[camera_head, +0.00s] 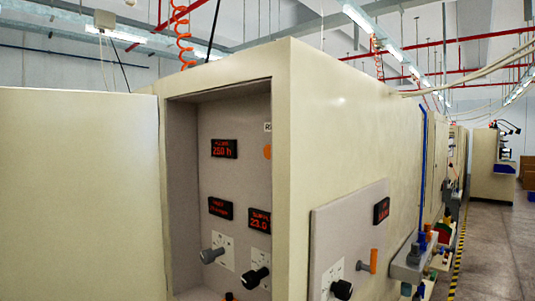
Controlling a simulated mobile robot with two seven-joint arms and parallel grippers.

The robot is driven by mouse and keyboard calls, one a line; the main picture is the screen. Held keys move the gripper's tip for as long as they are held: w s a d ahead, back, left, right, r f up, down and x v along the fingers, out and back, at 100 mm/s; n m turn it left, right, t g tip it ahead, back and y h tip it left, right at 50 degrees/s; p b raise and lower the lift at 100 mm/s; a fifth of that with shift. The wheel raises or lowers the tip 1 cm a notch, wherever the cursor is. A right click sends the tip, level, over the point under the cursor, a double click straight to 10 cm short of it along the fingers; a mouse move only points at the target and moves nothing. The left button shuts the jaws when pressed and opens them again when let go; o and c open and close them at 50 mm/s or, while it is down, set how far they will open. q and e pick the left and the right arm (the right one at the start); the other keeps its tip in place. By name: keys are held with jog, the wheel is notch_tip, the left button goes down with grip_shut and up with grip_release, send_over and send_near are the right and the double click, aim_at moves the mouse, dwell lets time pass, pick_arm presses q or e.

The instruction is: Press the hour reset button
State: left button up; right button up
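A tall beige cabinet (345,110) stands in front of me with a recessed grey control panel (205,185). A display (224,148) on the panel shows red digits that look like "260 h". To its right is an orange round button (267,152), partly hidden by the recess edge. A small white label starting with "R" (267,127) sits above it; the rest of its text is hidden. I cannot read whether this is the hour reset button. Neither of my grippers shows in the head view.
A side panel (345,240) with an orange-ended lever (367,262) juts out. An open-looking beige panel (80,190) stands left. Floor (495,240) is clear at right.

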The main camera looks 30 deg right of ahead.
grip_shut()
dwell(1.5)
